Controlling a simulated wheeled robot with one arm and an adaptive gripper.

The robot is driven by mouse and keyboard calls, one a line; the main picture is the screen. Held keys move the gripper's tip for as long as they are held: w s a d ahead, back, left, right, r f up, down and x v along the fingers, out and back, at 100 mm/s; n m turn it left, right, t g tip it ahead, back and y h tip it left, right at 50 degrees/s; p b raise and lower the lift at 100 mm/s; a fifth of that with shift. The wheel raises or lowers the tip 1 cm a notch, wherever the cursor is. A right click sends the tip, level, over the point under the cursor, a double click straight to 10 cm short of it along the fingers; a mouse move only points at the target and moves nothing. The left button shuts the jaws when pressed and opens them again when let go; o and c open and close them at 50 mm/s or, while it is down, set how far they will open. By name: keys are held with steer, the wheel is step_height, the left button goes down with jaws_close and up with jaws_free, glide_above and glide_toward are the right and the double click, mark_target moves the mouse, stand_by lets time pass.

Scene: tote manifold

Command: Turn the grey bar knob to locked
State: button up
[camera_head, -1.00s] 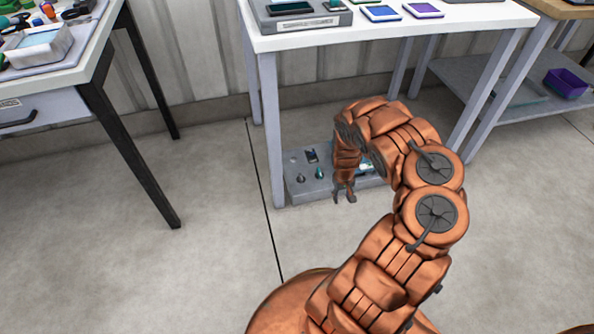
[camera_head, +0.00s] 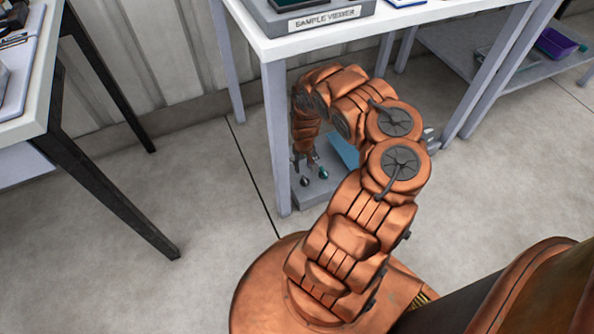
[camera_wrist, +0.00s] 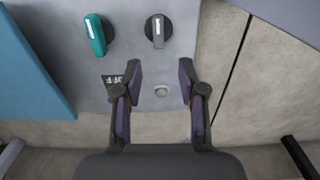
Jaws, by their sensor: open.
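The grey bar knob (camera_wrist: 158,31) is at the top of the wrist view, on a pale grey panel (camera_wrist: 150,70). Its white mark runs nearly up and down in the picture. A teal bar knob (camera_wrist: 96,35) sits to its left, tilted a little. My gripper (camera_wrist: 160,70) is open and empty, its two fingers apart. The grey knob shows beyond the gap between the fingertips and appears untouched. In the head view my gripper (camera_head: 303,162) hangs over the left part of the panel, and the teal knob (camera_head: 322,172) shows beside it.
A blue surface (camera_wrist: 30,70) stands at the left. The panel is under a white table (camera_head: 400,25) whose grey leg (camera_head: 277,135) is close to my arm.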

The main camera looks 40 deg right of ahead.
mark_target(303, 177)
steer(key=shift+s+f+b, duration=0.1)
steer(key=shift+f+b, duration=2.35)
steer(key=shift+f, duration=1.2)
jaws_close()
